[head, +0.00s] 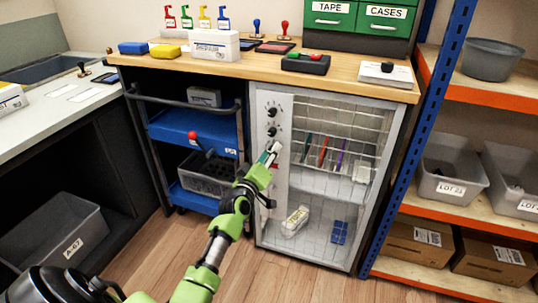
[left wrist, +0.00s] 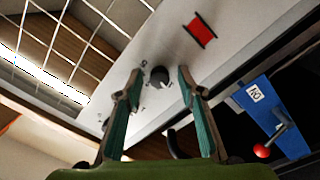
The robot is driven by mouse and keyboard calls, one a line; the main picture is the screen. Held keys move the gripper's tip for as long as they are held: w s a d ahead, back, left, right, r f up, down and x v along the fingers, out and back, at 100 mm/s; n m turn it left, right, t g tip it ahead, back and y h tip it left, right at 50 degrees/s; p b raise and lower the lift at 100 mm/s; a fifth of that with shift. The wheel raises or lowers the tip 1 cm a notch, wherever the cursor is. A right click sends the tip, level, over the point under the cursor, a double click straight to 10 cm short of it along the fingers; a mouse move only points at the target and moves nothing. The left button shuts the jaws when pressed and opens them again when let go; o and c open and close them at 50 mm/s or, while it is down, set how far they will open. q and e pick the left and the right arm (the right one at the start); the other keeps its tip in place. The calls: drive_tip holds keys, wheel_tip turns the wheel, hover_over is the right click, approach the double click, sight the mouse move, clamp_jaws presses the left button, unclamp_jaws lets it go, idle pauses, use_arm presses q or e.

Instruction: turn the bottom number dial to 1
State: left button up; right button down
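A pale grey control panel (head: 272,94) runs down the left front of the wire-racked cabinet. Two dark round dials show on it in the head view, an upper dial (head: 271,112) and a lower dial (head: 272,131). My left gripper (head: 273,148) is just below the lower dial in that view and covers part of the panel. In the left wrist view, a black dial (left wrist: 159,76) with small marks around it lies between and just beyond the open fingertips (left wrist: 158,82). I cannot read its setting or see contact. My right gripper is out of view.
A red rocker-like part (left wrist: 199,30) sits on the panel near the dial. A blue cart (head: 190,130) with a red-knobbed lever (head: 192,135) stands left of the cabinet. Wire racks (head: 340,135) are to the right. The wooden counter (head: 150,65) overhangs the cabinet.

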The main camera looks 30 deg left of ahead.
use_arm(q)
drive_tip(key=shift+s, duration=0.15)
drive_tip(key=v, duration=1.1)
drive_tip(key=shift+s, duration=0.4)
drive_tip(key=shift+d, duration=0.15)
